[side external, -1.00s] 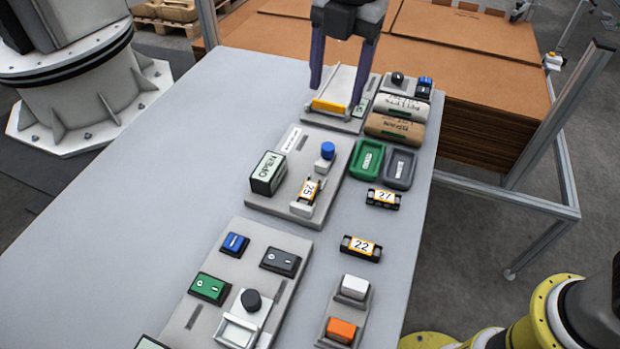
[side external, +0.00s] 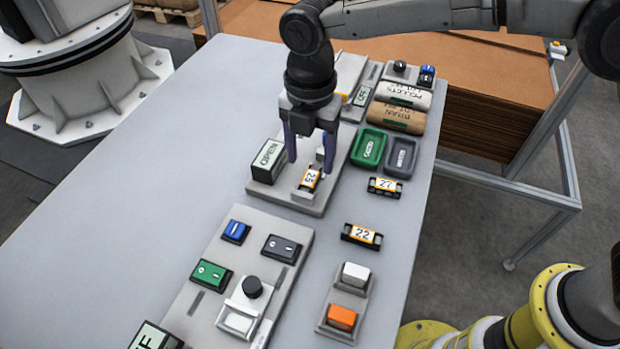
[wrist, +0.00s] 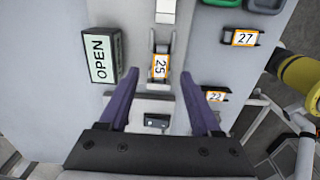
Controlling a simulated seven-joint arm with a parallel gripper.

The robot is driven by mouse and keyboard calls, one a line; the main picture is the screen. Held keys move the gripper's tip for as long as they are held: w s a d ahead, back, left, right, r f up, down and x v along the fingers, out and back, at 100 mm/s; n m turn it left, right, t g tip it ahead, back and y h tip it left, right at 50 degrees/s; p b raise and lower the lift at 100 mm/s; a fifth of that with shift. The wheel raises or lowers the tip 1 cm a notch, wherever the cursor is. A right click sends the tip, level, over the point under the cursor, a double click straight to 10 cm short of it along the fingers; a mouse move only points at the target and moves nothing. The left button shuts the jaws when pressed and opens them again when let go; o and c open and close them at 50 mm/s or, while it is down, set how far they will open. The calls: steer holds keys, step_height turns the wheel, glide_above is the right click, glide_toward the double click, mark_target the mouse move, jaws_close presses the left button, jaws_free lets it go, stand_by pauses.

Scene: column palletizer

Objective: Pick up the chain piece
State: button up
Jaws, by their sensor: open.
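Three short dark chain pieces carry orange-framed white number plates. Piece 25 (side external: 310,181) sits in a grey holder on a grey panel, and it also shows in the wrist view (wrist: 160,67). Piece 27 (side external: 384,187) and piece 22 (side external: 362,235) lie loose on the table to its right. My gripper (side external: 309,162) is open and empty, pointing down. Its two purple fingers stand above the panel with piece 25. In the wrist view the gripper (wrist: 160,78) has piece 25 roughly centred between its fingertips. The gripper partly hides the back of that panel.
An OPEN sign (side external: 269,160) stands close left of my fingers. A green tray (side external: 368,148) and a dark grey tray (side external: 401,156) lie to the right. A panel with switches (side external: 275,258) lies in front. The table's left side is clear.

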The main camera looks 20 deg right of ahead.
mark_target(310, 177)
steer(key=shift+f, duration=2.25)
steer(key=shift+s, duration=0.1)
jaws_close()
